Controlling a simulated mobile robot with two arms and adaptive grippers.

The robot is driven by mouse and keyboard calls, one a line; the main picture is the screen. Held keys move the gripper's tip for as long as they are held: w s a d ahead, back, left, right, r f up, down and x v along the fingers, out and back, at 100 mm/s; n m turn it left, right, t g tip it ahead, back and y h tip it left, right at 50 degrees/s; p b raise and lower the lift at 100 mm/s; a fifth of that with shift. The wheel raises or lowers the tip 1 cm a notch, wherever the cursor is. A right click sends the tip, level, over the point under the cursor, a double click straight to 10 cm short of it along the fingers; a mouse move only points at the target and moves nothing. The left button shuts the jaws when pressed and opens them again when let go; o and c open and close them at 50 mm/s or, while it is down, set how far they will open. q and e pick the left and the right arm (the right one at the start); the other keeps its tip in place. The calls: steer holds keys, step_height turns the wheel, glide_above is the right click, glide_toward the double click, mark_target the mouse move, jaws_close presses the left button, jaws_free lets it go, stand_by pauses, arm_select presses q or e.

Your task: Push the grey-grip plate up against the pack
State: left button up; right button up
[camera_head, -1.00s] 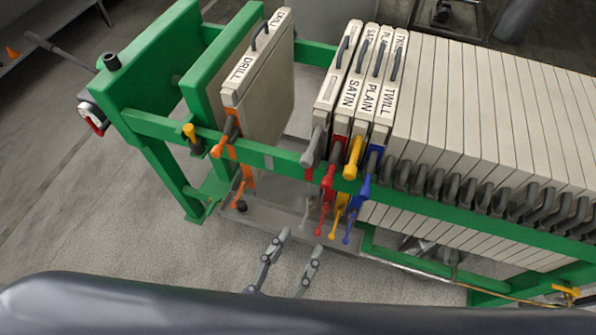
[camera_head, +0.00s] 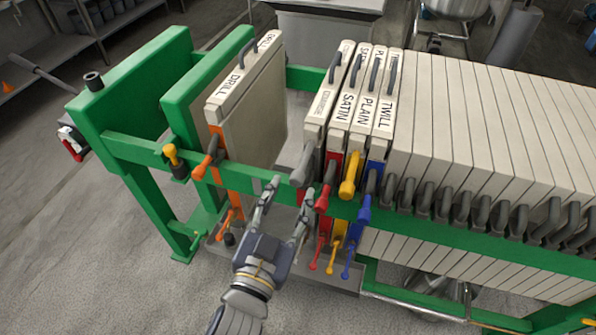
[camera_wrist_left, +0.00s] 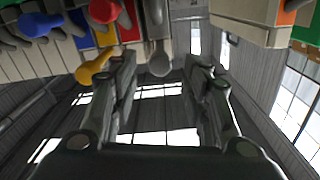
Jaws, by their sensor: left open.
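The grey-grip plate (camera_head: 314,132) is pale with a dark handle on top and hangs upright on the green rails. Its grey grip (camera_head: 302,166) sticks out over the near rail; it also shows in the left wrist view (camera_wrist_left: 159,60). The pack (camera_head: 480,120) of pale plates stands to its right, starting with the red-grip SATIN plate (camera_head: 343,117). A narrow slit shows between them; I cannot tell its width. My left gripper (camera_head: 289,186) is open and empty, pointing up just below the grey grip, apparently apart from it. My right gripper is out of view.
The DRILL plate (camera_head: 250,92) with an orange grip (camera_head: 205,160) stands to the left, across a wide gap. The near green rail (camera_head: 255,182) runs behind my fingers. Yellow (camera_head: 349,178) and blue (camera_head: 366,205) grips crowd close on the right.

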mark_target(296, 184)
arm_select(q)
steer(key=p+x, duration=0.1)
steer(key=x, duration=0.5)
jaws_close()
